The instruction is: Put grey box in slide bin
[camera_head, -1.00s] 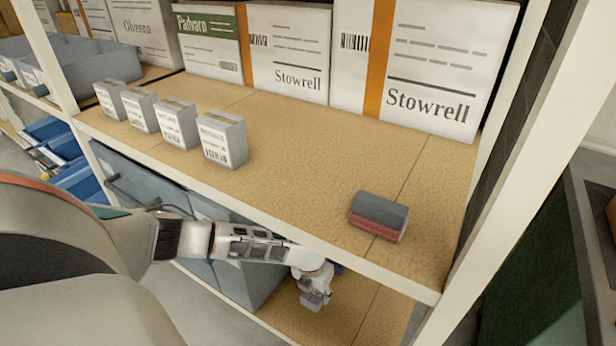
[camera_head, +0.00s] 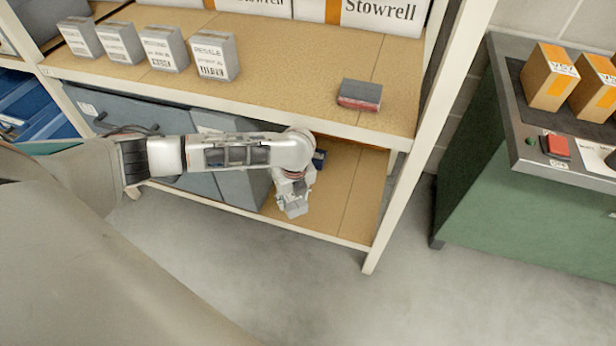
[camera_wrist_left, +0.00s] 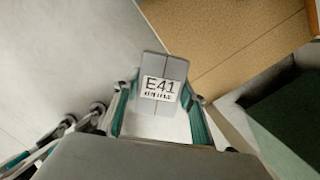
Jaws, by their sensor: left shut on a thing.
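A grey box (camera_wrist_left: 165,68) with a white label reading E41 is between the fingers of my left gripper (camera_wrist_left: 162,104) in the left wrist view. In the head view the left gripper (camera_head: 290,190) hangs in front of the lower shelf, shut on the small grey box (camera_head: 294,208). The box is held in the air, and the gripper hides part of it. Large grey bins (camera_head: 236,186) stand on the lower shelf behind my left arm. I cannot tell which container is the slide bin.
Several small labelled boxes (camera_head: 214,58) and a grey-and-red block (camera_head: 360,94) sit on the upper shelf (camera_head: 290,70). A rack post (camera_head: 415,150) stands right of the gripper. A green counter (camera_head: 510,200) with orange boxes is further right. Grey floor lies between.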

